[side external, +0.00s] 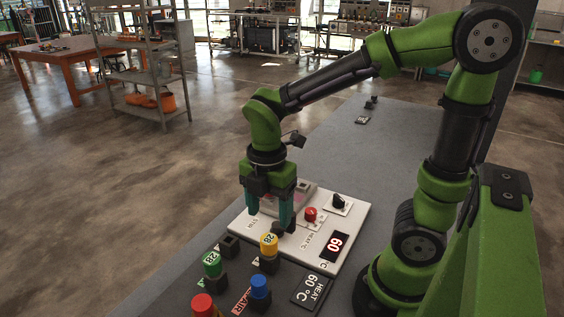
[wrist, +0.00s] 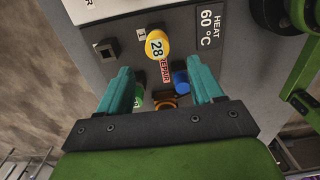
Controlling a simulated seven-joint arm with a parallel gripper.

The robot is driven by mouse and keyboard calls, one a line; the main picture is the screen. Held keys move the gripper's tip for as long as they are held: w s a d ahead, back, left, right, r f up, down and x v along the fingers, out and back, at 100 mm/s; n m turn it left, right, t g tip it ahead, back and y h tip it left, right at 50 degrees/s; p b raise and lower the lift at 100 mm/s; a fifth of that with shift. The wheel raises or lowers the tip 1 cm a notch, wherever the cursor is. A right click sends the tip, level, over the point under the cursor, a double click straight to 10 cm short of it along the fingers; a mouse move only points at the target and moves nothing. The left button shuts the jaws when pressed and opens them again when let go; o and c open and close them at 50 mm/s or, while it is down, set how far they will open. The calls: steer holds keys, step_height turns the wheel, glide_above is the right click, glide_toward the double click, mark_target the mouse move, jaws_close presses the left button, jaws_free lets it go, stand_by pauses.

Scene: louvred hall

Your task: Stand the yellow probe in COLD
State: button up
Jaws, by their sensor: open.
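The yellow probe (side external: 268,243), with a white label reading 28, stands upright on a dark block in front of the white hotplate. It also shows in the wrist view (wrist: 158,44), beyond my fingertips. My gripper (side external: 270,213) is open and empty, pointing down over the hotplate's front edge. Its teal fingers are apart in the wrist view (wrist: 160,70), and the probe is not between them. An empty dark square socket (side external: 229,245) is left of the probe and also shows in the wrist view (wrist: 107,51). I cannot read the word COLD on any label.
A green probe (side external: 212,262), a blue one (side external: 259,287) and a red one (side external: 203,305) stand close by. The white hotplate (side external: 352,225) has knobs and a display reading 60. A HEAT 60 °C plate (side external: 312,290) lies at right. The grey bench (side external: 390,130) is mostly clear farther back.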

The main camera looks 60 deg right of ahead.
mark_target(269, 239)
steer(key=shift+w+f, duration=0.15)
steer(key=shift+f, duration=4.75)
jaws_close()
